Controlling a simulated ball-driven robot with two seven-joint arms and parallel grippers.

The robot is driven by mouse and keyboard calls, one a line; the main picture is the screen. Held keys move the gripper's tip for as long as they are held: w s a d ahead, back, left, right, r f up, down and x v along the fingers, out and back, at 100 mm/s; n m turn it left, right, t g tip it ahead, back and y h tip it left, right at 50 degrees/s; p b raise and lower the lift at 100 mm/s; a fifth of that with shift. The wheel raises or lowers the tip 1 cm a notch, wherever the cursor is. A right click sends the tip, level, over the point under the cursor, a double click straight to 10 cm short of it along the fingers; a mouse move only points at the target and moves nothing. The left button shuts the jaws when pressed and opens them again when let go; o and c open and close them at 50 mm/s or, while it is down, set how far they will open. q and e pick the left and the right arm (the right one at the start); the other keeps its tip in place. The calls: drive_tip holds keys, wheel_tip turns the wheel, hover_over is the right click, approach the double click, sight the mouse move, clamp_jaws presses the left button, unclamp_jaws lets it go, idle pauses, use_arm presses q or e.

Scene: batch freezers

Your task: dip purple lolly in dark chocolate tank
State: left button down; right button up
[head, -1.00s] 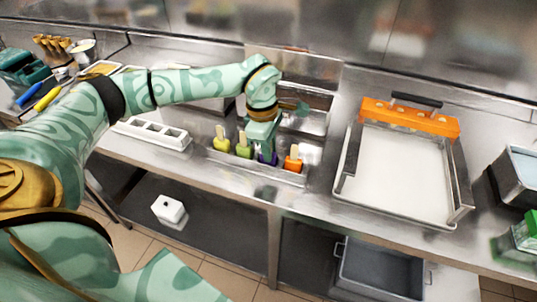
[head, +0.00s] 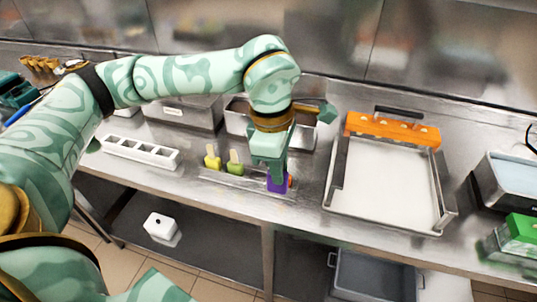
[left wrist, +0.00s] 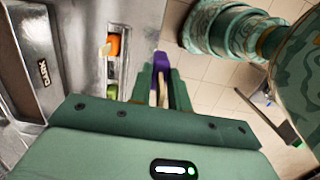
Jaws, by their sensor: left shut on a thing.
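My left gripper (head: 269,168) is shut on the purple lolly (head: 277,184). It holds the lolly by its stick, purple end down, above the front of the counter by the lolly rack (head: 210,173). The lolly's purple end and pale stick also show between the fingers in the left wrist view (left wrist: 161,62). A steel tank (head: 235,122) stands behind the gripper, partly hidden by it. In the left wrist view its label (left wrist: 43,72) appears to read DARK. Its contents are hidden. My right gripper is not seen.
An orange lolly (left wrist: 113,45) is beside the purple one. Another steel tank (head: 186,115) and a white mould (head: 140,150) are left. A white-bottomed tray (head: 385,185) with an orange holder (head: 393,130) is right.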

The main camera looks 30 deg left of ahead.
use_arm(q)
drive_tip(key=shift+s+d+r, duration=0.3)
drive_tip(key=shift+s+d, duration=0.05)
drive_tip(key=shift+d, duration=0.05)
wheel_tip(320, 180, up, 7)
drive_tip(key=p, duration=0.5)
drive_tip(key=shift+s+d, duration=0.15)
drive_tip(key=shift+d, duration=0.05)
